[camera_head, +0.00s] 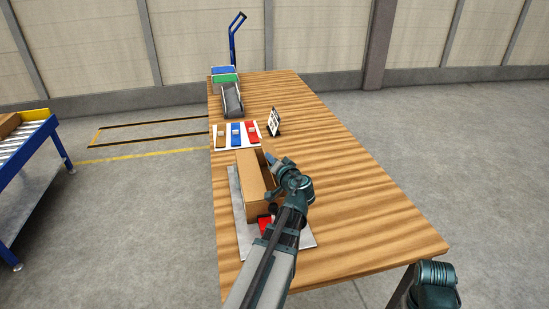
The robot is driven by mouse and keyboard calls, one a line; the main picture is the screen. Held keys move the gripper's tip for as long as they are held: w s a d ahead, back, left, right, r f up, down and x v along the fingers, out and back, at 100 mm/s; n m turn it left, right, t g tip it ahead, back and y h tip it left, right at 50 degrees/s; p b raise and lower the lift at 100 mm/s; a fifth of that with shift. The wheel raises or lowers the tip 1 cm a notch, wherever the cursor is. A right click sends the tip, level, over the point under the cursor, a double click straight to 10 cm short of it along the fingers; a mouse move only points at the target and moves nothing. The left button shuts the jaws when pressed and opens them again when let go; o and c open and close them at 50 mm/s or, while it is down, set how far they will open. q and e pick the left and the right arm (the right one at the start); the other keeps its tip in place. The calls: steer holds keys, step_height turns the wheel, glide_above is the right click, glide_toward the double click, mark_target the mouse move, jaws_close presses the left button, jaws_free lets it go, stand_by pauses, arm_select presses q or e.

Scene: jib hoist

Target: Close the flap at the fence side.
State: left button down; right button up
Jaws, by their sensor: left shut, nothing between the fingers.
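A brown cardboard box (251,182) stands on a grey mat (240,222) on the wooden table. A long tan panel lies along its left part, and a narrow dark opening shows to the right of that panel. A flap (268,176) shows at the box's far right, partly behind my gripper. My left gripper (270,158) is shut and empty at the far right corner of the box. I cannot tell whether it touches the flap. My left arm hides the box's near right side. My right gripper is out of view.
A red item (264,223) shows at the box's near end. The table's right half is clear. A blue roller stand (35,165) is at left.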

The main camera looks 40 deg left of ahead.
arm_select(q)
steer(key=shift+s+a+f, duration=0.2)
steer(key=shift+s+f, duration=0.05)
stand_by(0.7)
